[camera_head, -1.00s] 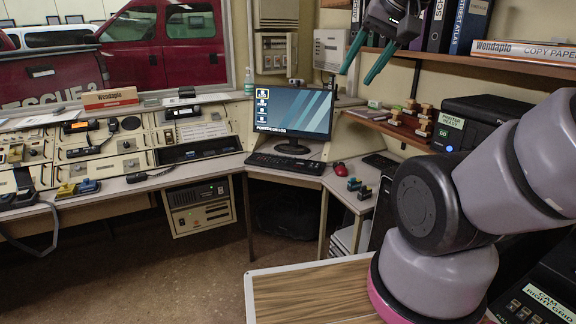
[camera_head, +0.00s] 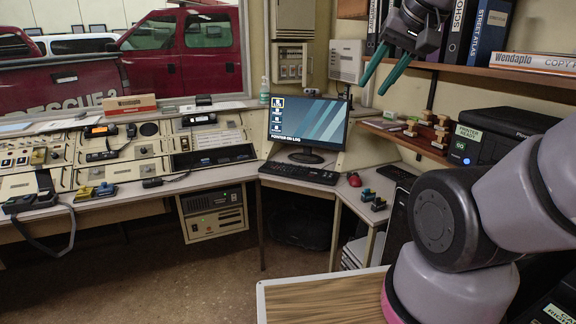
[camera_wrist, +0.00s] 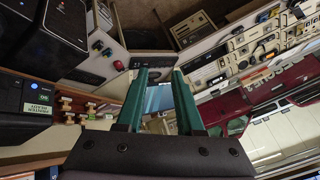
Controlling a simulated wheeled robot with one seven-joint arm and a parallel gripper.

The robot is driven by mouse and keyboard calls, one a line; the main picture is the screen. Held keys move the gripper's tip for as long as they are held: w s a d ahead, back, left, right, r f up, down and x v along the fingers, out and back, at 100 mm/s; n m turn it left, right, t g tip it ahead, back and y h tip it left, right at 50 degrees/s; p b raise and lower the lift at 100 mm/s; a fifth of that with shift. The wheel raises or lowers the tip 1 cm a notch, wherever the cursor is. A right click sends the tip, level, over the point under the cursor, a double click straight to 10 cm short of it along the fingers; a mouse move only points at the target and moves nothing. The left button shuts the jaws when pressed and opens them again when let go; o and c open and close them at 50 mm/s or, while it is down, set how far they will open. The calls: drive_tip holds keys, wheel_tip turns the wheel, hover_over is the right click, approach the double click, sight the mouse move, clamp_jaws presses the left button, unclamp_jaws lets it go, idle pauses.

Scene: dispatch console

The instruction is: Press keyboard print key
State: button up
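The black keyboard (camera_head: 300,172) lies on the corner desk in front of the monitor (camera_head: 308,122), whose screen is lit blue with icons and a text label. The print key is too small to make out in the head view. My gripper (camera_head: 382,78) is up high, in front of the shelf edge, well above and apart from the keyboard. Its two green fingers are spread apart with nothing between them. In the wrist view the open gripper (camera_wrist: 162,72) points toward the desk corner, and the monitor shows between the fingers.
A black printer (camera_head: 495,137) labelled "Printer ready" stands at the right, beside several wooden-handled stamps (camera_head: 428,131). Binders (camera_head: 452,28) fill the shelf above. A radio console (camera_head: 100,155) covers the left desk.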

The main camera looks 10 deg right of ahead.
clamp_jaws()
idle(1.5)
